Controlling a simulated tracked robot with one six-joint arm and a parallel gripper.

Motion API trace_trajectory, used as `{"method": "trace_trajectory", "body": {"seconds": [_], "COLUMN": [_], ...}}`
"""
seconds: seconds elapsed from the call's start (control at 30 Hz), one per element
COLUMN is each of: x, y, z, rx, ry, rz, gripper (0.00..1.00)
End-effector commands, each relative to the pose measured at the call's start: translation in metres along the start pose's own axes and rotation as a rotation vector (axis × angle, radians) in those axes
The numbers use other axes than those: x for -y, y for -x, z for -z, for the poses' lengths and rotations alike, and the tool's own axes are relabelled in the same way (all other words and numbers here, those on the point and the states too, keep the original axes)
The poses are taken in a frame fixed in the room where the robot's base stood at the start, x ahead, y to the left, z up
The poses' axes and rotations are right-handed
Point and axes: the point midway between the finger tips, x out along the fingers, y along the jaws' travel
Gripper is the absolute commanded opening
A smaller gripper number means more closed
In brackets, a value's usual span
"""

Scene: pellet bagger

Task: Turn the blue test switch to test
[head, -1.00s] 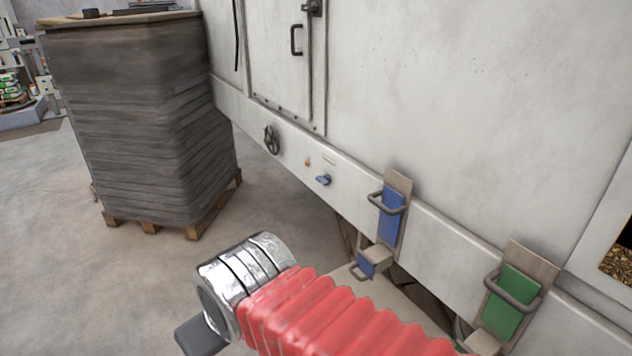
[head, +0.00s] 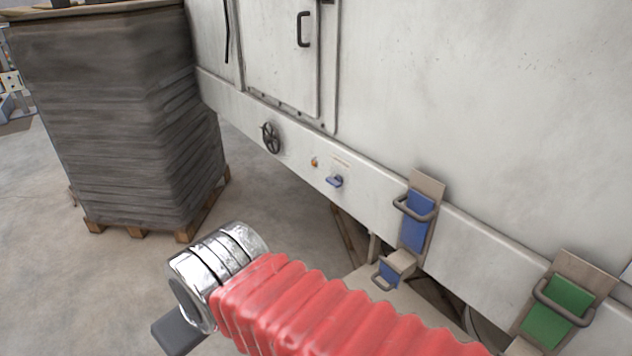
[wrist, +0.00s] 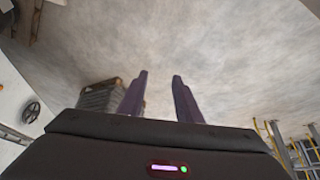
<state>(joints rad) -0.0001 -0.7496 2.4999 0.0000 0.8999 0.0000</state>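The blue test switch (head: 334,181) is a small blue knob on the lower rail of the white machine, in the middle of the head view. A small orange lamp or button (head: 314,162) sits just up and left of it, next to a small label. In the head view my arm ends in a silver wrist, and the fingers are mostly out of sight. In the wrist view my gripper (wrist: 160,80) has two dark purple fingers standing apart with nothing between them. It is away from the switch, which I cannot make out in the wrist view.
A black handwheel (head: 270,138) is left of the switch on the same rail. Blue (head: 419,218) and green (head: 556,311) panels with bar handles stand out at the right. A tall grey stack (head: 115,120) on a pallet stands at the left. The floor between is clear.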

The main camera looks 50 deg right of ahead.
Motion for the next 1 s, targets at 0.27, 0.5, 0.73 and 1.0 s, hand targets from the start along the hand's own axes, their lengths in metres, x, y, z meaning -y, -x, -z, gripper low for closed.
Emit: {"method": "trace_trajectory", "body": {"seconds": [0.27,0.5,0.73,1.0], "x": [0.0,-0.004,-0.031,-0.085], "y": [0.0,-0.001,-0.01,-0.026], "z": [0.0,0.002,0.013,0.033], "rx": [0.0,0.011,0.097,0.268], "ry": [0.0,0.012,0.094,0.257], "rz": [0.0,-0.012,-0.099,-0.246], "gripper": [0.31,0.45,0.61,0.66]}}
